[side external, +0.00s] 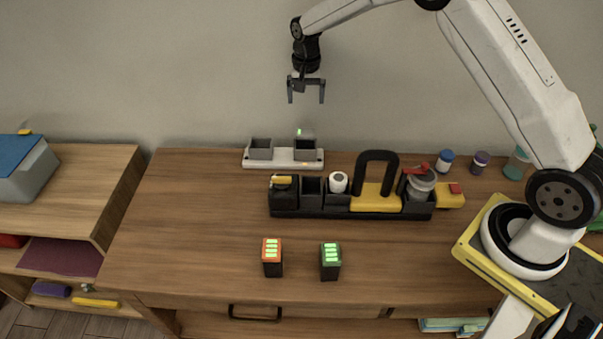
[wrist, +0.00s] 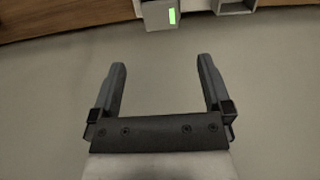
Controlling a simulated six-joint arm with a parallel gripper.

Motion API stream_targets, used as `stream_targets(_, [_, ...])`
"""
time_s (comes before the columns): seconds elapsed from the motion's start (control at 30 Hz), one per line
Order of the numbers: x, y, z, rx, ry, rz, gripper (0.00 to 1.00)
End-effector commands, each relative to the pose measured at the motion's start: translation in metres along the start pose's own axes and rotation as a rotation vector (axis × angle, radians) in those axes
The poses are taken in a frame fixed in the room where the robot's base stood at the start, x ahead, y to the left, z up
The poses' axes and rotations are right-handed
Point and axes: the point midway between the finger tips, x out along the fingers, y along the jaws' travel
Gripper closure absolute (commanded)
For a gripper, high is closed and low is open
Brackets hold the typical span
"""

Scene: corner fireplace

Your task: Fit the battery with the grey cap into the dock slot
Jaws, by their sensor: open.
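The white dock (side external: 283,164) lies at the back of the table and has two box-like slots. A grey top with a small green light (side external: 303,132) shows at its right slot and looks like the grey-capped battery; how deep it sits I cannot tell. In the wrist view this grey top with a green bar (wrist: 160,14) shows at the upper edge. The dock's left slot (side external: 260,149) looks empty. My gripper (side external: 306,98) is open and empty, above the right slot and apart from it. Its two fingers show in the wrist view (wrist: 163,66) with nothing between them.
An orange-capped battery (side external: 272,258) and a green-capped battery (side external: 331,262) stand at the table front. A black organiser (side external: 326,213) with a tall handle stands close in front of the dock. Jars (side external: 445,160) stand at the back right. The table's left part is clear.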

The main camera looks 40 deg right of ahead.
Motion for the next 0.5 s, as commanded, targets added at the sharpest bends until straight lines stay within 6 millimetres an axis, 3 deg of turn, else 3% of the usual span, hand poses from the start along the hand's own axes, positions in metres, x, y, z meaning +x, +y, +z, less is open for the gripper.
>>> stream_targets(0.27, [-0.013, 0.008, 0.02, -0.078, 0.018, -0.014, 0.0])
stream_targets(0.5, [-0.031, 0.029, 0.06, -0.225, 0.055, -0.038, 0.0])
